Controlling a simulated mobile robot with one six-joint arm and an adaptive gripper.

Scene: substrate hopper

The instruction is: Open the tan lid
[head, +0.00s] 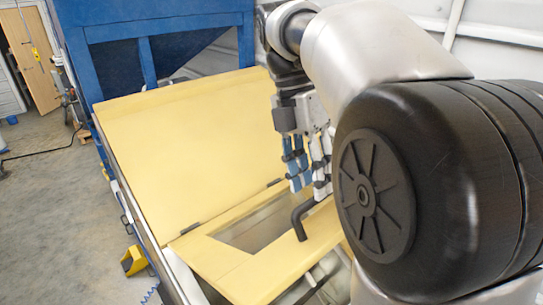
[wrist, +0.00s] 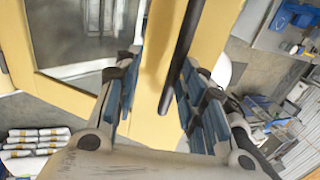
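The tan lid (head: 262,275) looks like a framed panel with a rectangular window or opening, lying low. Two dark hinges join it to a larger plain tan panel (head: 185,140) sloping up behind. A bent black handle (head: 302,215) stands on the lid near its right side; it also shows in the wrist view as a dark bar (wrist: 180,60). My gripper (head: 308,182) points down just above the handle. Exact depth around the bar is unclear.
A blue hopper frame (head: 150,25) rises behind the panels. A yellow object (head: 134,260) is on the floor at left. White stacked bags (wrist: 35,148) and grey shelving or pallets show in the wrist view. The floor at left is largely clear.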

